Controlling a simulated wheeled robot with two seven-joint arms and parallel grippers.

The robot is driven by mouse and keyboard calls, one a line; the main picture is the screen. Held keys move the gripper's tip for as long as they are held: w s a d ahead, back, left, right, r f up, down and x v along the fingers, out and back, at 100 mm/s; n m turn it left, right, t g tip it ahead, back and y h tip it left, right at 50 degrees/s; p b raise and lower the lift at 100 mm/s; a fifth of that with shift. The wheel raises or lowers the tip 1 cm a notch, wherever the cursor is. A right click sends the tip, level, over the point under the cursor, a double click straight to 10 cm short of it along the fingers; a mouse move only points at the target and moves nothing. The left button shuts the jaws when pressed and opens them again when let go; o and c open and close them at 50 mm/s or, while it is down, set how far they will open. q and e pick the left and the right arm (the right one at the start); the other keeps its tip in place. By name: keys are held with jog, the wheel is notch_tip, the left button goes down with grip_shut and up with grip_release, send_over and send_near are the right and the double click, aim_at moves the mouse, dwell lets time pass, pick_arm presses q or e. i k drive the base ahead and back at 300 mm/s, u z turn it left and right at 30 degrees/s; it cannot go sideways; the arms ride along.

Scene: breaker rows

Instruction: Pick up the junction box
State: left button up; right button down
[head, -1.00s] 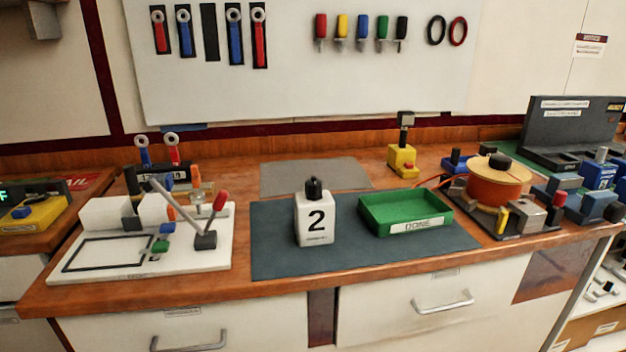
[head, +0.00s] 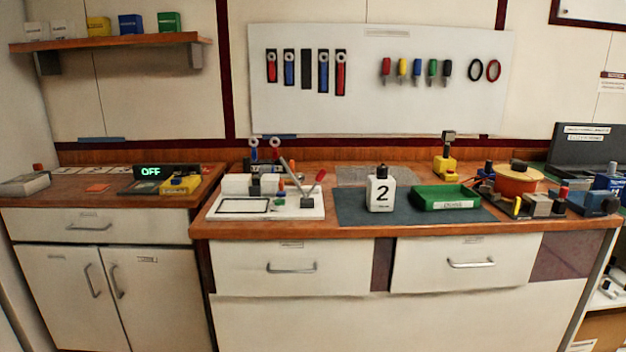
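No thing in the head view is readably labelled as the junction box, so I cannot tell for sure which it is. On the wall shelf at the upper left stand small boxes: a yellow one (head: 99,26), a blue one (head: 131,24), a green one (head: 169,22) and a pale one (head: 62,27). A grey box with a red knob (head: 25,184) sits at the far left of the left counter. Neither of my grippers is in view.
A green tray (head: 446,197) sits on the mat beside the block. A white board with a lever (head: 262,205) is to its left, an orange reel (head: 517,181) to its right. A lit "OFF" display (head: 151,172) stands on the left counter.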

aim_at(381, 190)
jog(key=z, duration=0.65)
jog(key=i, duration=0.4)
jog(key=z, duration=0.65)
jog(key=i, duration=0.9)
jog(key=u, duration=0.2)
